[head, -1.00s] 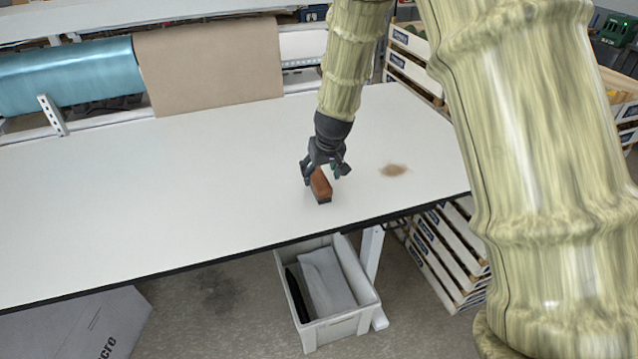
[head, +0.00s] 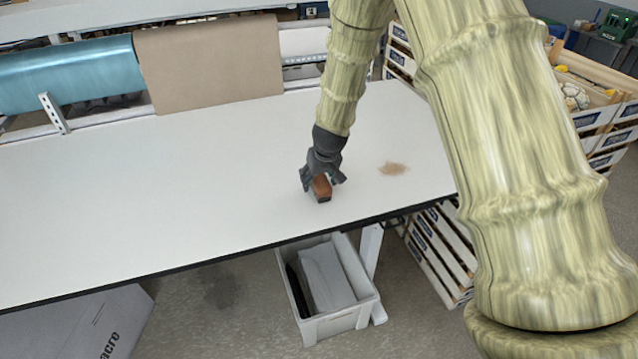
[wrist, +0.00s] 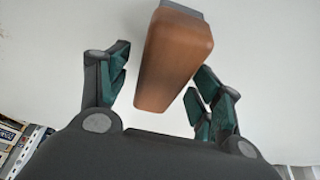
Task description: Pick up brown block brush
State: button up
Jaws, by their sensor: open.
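The brown block brush (head: 322,190) lies on the white table (head: 150,200), near its front edge. It has a brown wooden body and a dark grey underside. My gripper (head: 322,184) is directly over it, with the fingers pointing down on either side. The gripper covers the rear part of the brush in the head view. In the wrist view the brush (wrist: 172,58) shows between the open green-padded fingers (wrist: 160,85), with clear gaps to both sides. The fingers do not appear to touch it.
A brown dusty patch (head: 393,168) lies on the table to the right of the brush. The left of the table is clear. A grey bin (head: 357,318) stands on the floor below the front edge. Brown paper (head: 210,65) and teal (head: 70,75) rolls hang behind. Crates (head: 432,250) stand at right.

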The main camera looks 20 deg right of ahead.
aim_at(320, 177)
jog(key=shift+f, duration=0.25)
dwell(0.3)
jog(key=shift+c, duration=0.4)
jog(key=c, duration=1.2)
jog(key=shift+r+b, duration=0.4)
jog(key=shift+r, duration=0.3)
jog(key=b+v, duration=0.1)
jog(key=v, duration=0.1)
jog(key=shift+w+r, duration=0.1)
jog(key=shift+r, duration=0.25)
jog(key=s+d+r+b, duration=0.1)
jog(key=s+b, duration=0.4)
jog(key=s, duration=1)
jog(key=shift+s+d+r, duration=0.15)
jog(key=shift+d+r, duration=0.15)
jog(key=shift+d, duration=0.1)
